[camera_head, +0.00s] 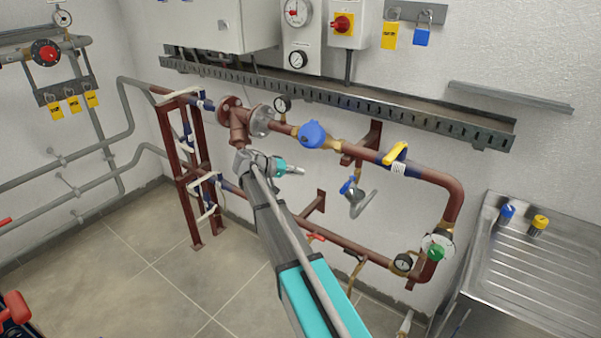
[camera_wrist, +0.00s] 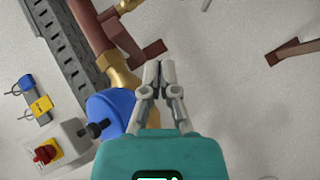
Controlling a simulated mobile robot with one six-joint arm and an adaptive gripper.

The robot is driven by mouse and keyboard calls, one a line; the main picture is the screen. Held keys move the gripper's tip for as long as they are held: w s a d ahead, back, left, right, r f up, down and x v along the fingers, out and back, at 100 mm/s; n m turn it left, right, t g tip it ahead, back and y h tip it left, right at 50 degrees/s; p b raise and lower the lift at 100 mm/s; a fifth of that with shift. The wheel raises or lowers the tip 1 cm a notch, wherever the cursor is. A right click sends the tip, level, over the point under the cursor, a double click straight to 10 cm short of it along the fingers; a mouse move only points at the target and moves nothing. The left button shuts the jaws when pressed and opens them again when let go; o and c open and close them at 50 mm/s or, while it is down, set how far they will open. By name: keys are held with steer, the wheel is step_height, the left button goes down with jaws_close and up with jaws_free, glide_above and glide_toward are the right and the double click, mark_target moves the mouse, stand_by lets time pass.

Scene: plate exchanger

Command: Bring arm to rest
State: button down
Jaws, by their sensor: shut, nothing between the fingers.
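My gripper (camera_head: 301,170) is at the end of my raised grey and teal arm, in front of the brown pipework in the head view. It points right. In the wrist view my gripper (camera_wrist: 159,68) has its two grey fingertips together, with nothing between them. A round blue fitting (camera_head: 312,134) on the upper pipe is just above my gripper in the head view. The blue fitting (camera_wrist: 108,112) shows left of the fingers in the wrist view and is partly hidden by the gripper body. I cannot tell the exact gap between them.
A yellow-handled valve (camera_head: 396,153) is on the upper pipe to the right. A small blue-handled tap (camera_head: 349,187) hangs below the pipe. A slotted cable tray (camera_head: 400,111) runs along the wall. A steel sink counter (camera_head: 545,275) stands at right.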

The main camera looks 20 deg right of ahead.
steer(key=s+a+f+n+y+p, duration=0.1)
steer(key=s+a+y, duration=0.3)
steer(key=s, duration=0.5)
steer(key=s+a+f+n+t+y+p, duration=0.1)
steer(key=s+a+f+n+y+p, duration=0.1)
steer(key=s, duration=0.7)
steer(key=s+a+f+n+y+p, duration=0.2)
steer(key=s+a+f+y+p, duration=0.1)
steer(key=s+a+y, duration=0.4)
steer(key=s+y, duration=0.1)
steer(key=s, duration=0.1)
steer(key=shift+s+f, duration=0.2)
steer(key=shift+s, duration=0.2)
